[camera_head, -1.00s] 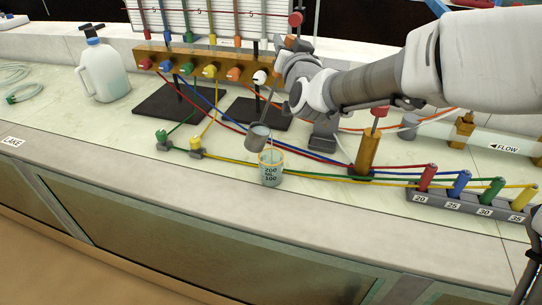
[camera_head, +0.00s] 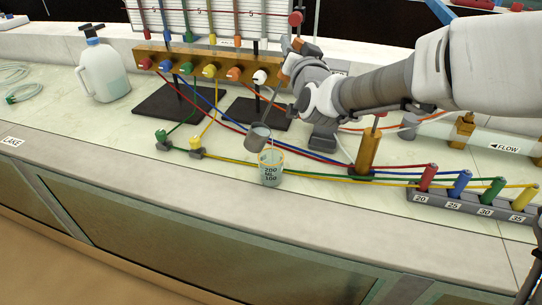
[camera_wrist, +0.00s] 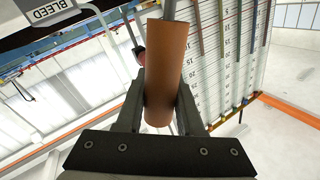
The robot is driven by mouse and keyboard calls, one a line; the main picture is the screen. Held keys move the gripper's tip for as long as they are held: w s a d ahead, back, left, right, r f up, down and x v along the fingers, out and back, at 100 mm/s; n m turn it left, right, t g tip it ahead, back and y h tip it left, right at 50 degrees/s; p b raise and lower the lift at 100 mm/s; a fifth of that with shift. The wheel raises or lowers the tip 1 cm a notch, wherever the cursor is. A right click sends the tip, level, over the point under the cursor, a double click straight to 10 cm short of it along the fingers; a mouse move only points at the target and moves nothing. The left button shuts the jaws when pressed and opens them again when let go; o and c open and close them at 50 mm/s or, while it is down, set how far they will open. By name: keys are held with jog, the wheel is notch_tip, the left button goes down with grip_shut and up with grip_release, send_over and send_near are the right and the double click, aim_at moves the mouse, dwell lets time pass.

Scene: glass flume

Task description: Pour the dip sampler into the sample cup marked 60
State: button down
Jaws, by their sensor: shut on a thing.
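The dip sampler's small grey metal cup (camera_head: 258,138) hangs on a thin rod just above and left of the clear sample cup's rim, in a tilted pose. The sample cup (camera_head: 270,170) stands upright near the counter's front, with a yellowish rim and print that looks like 200 and 100; I see no 60. A thin pale line shows between sampler and cup, but I cannot tell if it is liquid. My gripper (camera_head: 294,62) is shut on the sampler's orange-brown handle (camera_wrist: 165,70), and both fingers press its sides in the wrist view (camera_wrist: 160,108).
Coloured tubes run across the counter behind and right of the cup. A brass post (camera_head: 367,153) and a numbered rack (camera_head: 470,202) stand to the right. A black stand base (camera_head: 258,114) is behind. A white jug (camera_head: 103,72) stands at far left. The front counter strip is clear.

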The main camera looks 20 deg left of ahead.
jog(key=shift+w+d+f+m, duration=0.2)
jog(key=shift+d+f+m, duration=0.1)
jog(key=shift+d+f, duration=0.15)
jog(key=shift+w+d+f+m, duration=0.2)
jog(key=shift+d+f+m, duration=0.1)
jog(key=shift+d, duration=0.25)
dwell(0.5)
jog(key=shift+w+d+f+m+t, duration=0.2)
jog(key=shift+d+m, duration=0.15)
jog(key=shift+d, duration=0.15)
jog(key=shift+w+d+f+m+t, duration=0.1)
jog(key=shift+w+d+f+m, duration=0.15)
jog(key=shift+d, duration=0.2)
jog(key=shift+w+d+f+m+t, duration=0.1)
jog(key=shift+d+f+m, duration=0.05)
jog(key=shift+d+m, duration=0.3)
dwell(0.9)
jog(key=shift+w+d+f+m+p, duration=0.15)
jog(key=shift+w+d+f+m, duration=0.1)
jog(key=shift+d+f+m, duration=0.3)
jog(key=shift+w+d+f+m+p, duration=0.2)
jog(key=shift+d+f+m, duration=0.1)
jog(key=shift+d, duration=0.4)
dwell(1.0)
